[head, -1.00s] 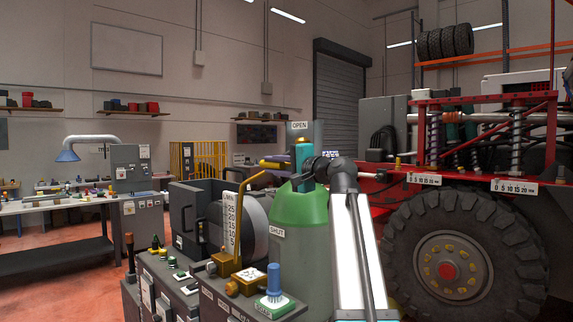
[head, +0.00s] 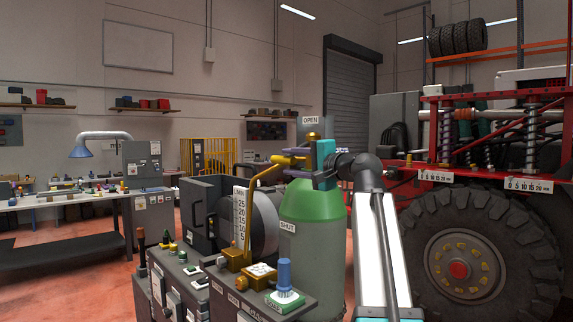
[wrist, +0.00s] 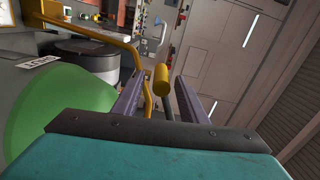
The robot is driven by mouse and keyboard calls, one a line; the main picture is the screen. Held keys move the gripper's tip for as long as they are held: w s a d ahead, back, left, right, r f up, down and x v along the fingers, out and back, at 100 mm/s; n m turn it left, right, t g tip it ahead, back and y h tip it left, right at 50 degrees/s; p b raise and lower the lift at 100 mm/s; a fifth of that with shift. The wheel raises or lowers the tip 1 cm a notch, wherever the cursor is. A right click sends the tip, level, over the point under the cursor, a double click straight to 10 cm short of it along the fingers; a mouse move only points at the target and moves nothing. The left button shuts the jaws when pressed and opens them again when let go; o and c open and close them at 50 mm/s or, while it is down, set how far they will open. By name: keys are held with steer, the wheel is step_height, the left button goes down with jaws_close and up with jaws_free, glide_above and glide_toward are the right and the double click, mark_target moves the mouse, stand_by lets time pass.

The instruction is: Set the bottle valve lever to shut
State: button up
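The green-shouldered bottle (head: 312,203) stands upright behind the bench, with an OPEN label (head: 310,120) above it and a SHUT label (head: 288,226) on its lower grey part. The valve lever shows a yellow handle (head: 284,160) at the bottle's top, pointing left, well above the SHUT label. In the wrist view its yellow end (wrist: 161,76) sits between my fingers on a dark rod. My gripper (head: 288,163) has a teal body and purple fingers, which also show in the wrist view (wrist: 156,95). They are open around the handle, with gaps on both sides. The gripper partly hides the valve.
A bent yellow pipe (head: 248,205) rises beside the scale, close to the left finger in the wrist view. A blue knob (head: 284,273) stands on the bench front. The red truck with its large tyre (head: 480,260) fills the right side.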

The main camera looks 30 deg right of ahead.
steer(key=b+v, duration=0.1)
steer(key=v, duration=0.9)
steer(key=shift+a, duration=0.1)
stand_by(0.3)
